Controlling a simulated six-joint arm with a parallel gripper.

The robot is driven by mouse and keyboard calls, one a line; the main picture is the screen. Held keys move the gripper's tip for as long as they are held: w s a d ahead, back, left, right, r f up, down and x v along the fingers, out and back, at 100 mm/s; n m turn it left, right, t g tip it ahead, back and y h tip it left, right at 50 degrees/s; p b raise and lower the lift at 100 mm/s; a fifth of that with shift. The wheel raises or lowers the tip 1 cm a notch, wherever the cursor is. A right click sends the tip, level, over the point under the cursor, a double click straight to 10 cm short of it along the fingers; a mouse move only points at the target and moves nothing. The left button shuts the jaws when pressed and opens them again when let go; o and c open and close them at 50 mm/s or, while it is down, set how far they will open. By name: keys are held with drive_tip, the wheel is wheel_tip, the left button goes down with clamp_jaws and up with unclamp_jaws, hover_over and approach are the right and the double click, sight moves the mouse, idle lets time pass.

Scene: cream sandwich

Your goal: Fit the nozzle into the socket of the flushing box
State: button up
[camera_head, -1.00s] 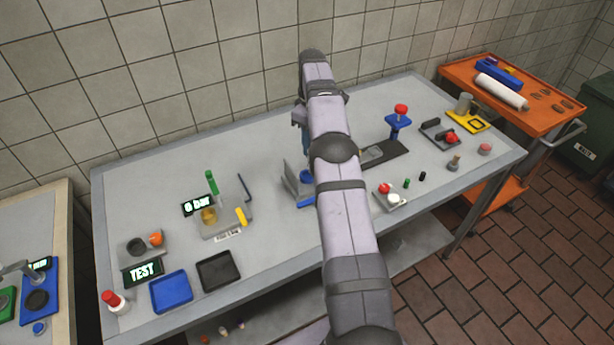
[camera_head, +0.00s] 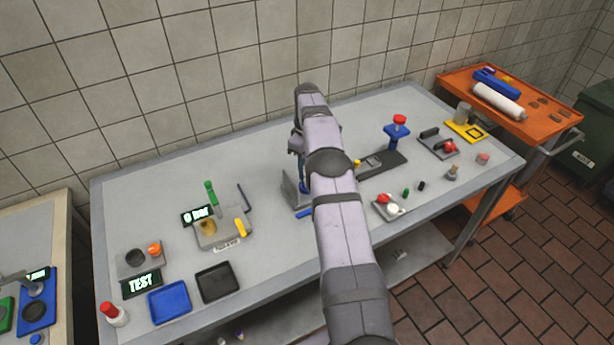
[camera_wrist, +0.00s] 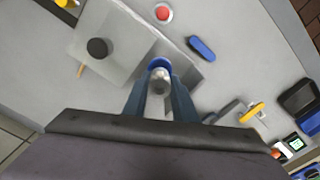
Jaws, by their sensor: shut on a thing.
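My gripper (camera_wrist: 160,104) is shut on a silver, round-ended piece with a blue collar, which I take to be the nozzle (camera_wrist: 161,78). In the wrist view it lies over the edge of a grey box (camera_wrist: 118,29), which I take to be the flushing box. A black round feature (camera_wrist: 97,48) on that box is to the left of the held piece; I cannot tell whether it is the socket. In the head view my arm hides much of this box, and its grey side panel (camera_head: 291,192) shows left of the arm. Contact between nozzle and box is unclear.
A blue oblong piece (camera_wrist: 202,47) and a red button (camera_wrist: 163,13) are near the box. A station with a "0 bar" display (camera_head: 197,215) stands to the left. Black (camera_head: 216,282) and blue (camera_head: 170,302) trays are at the front left. Bare tabletop lies between.

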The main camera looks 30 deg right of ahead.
drive_tip(key=shift+f+p, duration=0.85)
drive_tip(key=shift+f, duration=1.05)
drive_tip(key=shift+f, duration=0.2)
drive_tip(key=o, duration=0.8)
drive_tip(key=shift+r, duration=0.1)
